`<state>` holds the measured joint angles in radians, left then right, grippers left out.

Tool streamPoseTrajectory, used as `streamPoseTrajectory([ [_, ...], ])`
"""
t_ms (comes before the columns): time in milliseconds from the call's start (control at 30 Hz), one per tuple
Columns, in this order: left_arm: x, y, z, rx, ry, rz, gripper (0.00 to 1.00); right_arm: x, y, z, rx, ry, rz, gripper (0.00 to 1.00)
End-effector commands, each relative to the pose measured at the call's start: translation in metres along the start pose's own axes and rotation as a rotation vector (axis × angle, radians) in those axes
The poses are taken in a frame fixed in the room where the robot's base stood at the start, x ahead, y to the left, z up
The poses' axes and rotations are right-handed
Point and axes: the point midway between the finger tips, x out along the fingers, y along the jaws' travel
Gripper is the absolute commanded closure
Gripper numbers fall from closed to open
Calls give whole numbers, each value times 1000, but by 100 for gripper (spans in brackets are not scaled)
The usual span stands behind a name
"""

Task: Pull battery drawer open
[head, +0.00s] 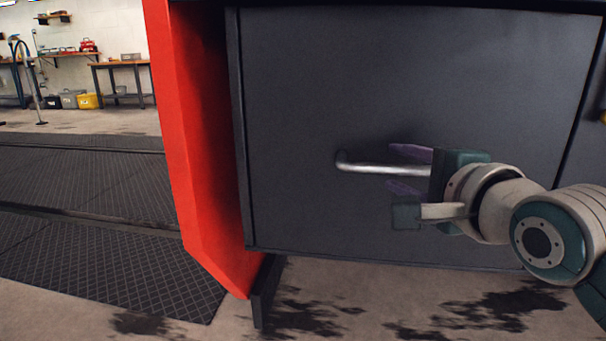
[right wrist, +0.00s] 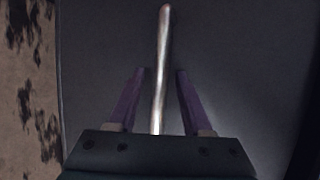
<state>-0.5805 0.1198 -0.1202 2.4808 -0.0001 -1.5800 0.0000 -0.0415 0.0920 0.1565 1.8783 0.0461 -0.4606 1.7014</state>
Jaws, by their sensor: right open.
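The battery drawer (head: 400,90) is a large dark grey front panel and looks shut. Its handle (head: 362,167) is a silver horizontal bar. My right gripper (head: 408,170) is in front of the panel at the handle, its purple fingers open, one above and one below the bar. In the right wrist view the handle (right wrist: 161,70) runs between the two spread fingers (right wrist: 157,75), with a gap on each side. The right end of the handle is hidden behind my gripper in the head view. My left gripper is not in view.
A red side panel (head: 195,150) stands left of the drawer, with a dark leg (head: 264,290) below. Dark ribbed mats (head: 85,180) cover the floor at left. Workbenches (head: 122,65) and a yellow box (head: 88,101) are far back. The stained floor below the drawer is free.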

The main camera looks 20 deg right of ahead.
Motion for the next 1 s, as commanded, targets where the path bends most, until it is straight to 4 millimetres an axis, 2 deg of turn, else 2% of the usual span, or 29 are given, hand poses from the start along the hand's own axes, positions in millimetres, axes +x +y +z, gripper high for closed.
streamPoseTrajectory([
  [267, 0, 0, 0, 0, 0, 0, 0, 1, 0, 0, -1, 0, 1, 52],
  [700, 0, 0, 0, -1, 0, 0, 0, 1, 0, 0, -1, 0, 1, 100],
  [1000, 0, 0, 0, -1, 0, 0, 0, 1, 0, 0, -1, 0, 1, 100],
])
